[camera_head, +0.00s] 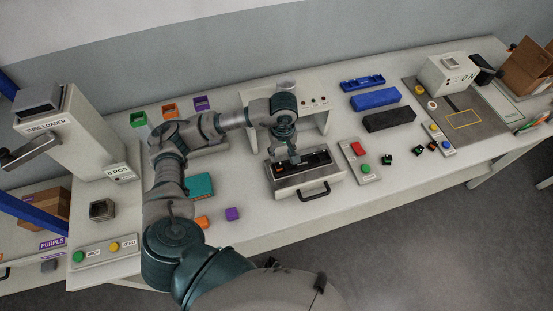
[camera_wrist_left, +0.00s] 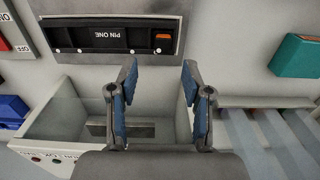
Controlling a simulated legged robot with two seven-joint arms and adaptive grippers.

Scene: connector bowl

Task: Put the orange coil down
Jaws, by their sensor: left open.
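My left gripper (camera_head: 294,158) is over the grey fixture (camera_head: 312,184) with the black slot. In the left wrist view the gripper (camera_wrist_left: 159,75) has its two blue-padded fingers apart with nothing between them. A small orange piece (camera_wrist_left: 162,37), which looks like the orange coil, sits at the right end of the black slot, marked "PIN ONE" (camera_wrist_left: 110,37). It lies just beyond the fingertips, apart from them. My right gripper is not in view.
A white box-like station (camera_head: 318,97) stands behind the fixture. A panel with red and green buttons (camera_head: 361,160) is right of it. Blue and black trays (camera_head: 375,98) are further right.

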